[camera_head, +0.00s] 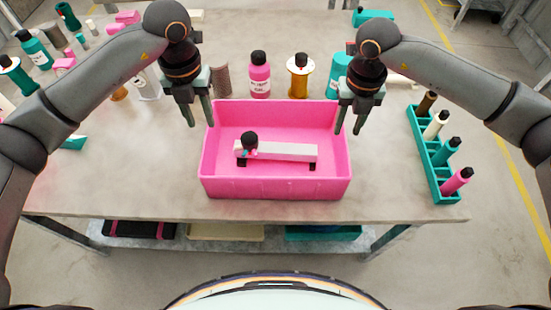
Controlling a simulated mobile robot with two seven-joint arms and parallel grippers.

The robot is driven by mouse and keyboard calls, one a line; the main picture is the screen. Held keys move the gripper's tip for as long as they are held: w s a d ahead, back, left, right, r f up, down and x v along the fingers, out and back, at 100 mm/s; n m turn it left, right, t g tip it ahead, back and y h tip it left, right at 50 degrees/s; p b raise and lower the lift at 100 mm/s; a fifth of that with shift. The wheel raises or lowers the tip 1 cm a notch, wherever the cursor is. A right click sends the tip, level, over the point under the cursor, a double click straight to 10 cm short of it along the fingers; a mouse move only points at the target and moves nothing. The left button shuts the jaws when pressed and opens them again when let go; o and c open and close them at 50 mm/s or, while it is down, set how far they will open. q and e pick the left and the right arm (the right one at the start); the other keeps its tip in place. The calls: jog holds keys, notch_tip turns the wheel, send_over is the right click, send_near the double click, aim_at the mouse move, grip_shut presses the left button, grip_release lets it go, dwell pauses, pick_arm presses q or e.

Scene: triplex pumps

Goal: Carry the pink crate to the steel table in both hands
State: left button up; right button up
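The pink crate (277,188) stands on a worn grey-beige tabletop near its front edge. Inside it lies a pale bar-shaped part with dark feet (290,152) and a dark round knob at its left end. My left gripper (199,124) is open at the crate's left wall, towards the back, its fingers pointing down. My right gripper (348,132) is open at the right wall, its fingers spread about the rim. Whether either gripper touches the crate, I cannot tell. I cannot tell which surface is the steel table.
Behind the crate stand a pink bottle (260,76), an amber-and-white bottle (298,76) and a teal bottle (338,76). A teal rack (432,160) with several bottles stands right. More bottles crowd the back left. Trays (225,232) lie on the lower shelf. A grey structure (485,50) stands at the far right.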

notch_tip(320, 180, up, 5)
dwell(0.8)
